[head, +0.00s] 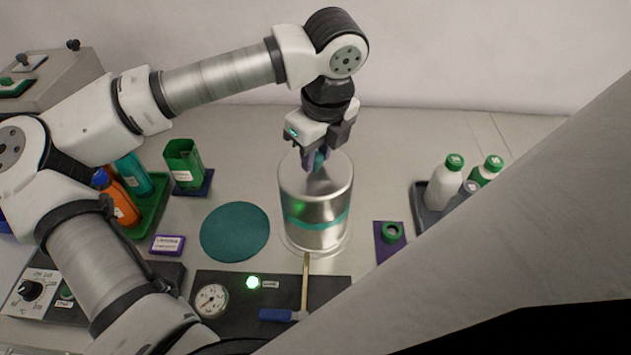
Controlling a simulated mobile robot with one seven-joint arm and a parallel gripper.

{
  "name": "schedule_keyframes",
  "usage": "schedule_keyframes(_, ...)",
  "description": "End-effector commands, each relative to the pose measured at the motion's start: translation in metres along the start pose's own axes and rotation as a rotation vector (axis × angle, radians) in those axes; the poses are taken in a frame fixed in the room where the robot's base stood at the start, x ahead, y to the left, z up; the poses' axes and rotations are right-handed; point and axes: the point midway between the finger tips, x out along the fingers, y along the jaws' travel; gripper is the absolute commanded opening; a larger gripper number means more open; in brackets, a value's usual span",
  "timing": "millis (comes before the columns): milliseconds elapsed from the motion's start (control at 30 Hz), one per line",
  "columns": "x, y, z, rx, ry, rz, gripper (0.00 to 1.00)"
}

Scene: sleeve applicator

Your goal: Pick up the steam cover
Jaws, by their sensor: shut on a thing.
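The steam cover (318,195) is a tall, shiny metal cylinder with a teal band around its lower part. It stands upright near the middle of the bench, above a pale round rim at its foot. I cannot tell whether its lower edge touches that rim. My gripper (315,161) points down at the top of the cover and is shut on its small teal knob. The fingers hide most of the knob.
A flat teal disc (235,231) lies left of the cover. Bottles (444,185) stand in a tray at right. A green container (184,163) stands behind left.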

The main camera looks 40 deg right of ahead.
Motion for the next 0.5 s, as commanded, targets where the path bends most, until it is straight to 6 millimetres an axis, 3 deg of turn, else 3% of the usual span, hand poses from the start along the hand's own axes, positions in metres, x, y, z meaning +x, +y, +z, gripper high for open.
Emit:
schedule_keyframes(267, -0.005, 0.0, 0.001, -0.001, -0.002, -0.001, 0.0)
schedule_keyframes(500, -0.032, -0.001, 0.006, -0.002, -0.004, -0.003, 0.0)
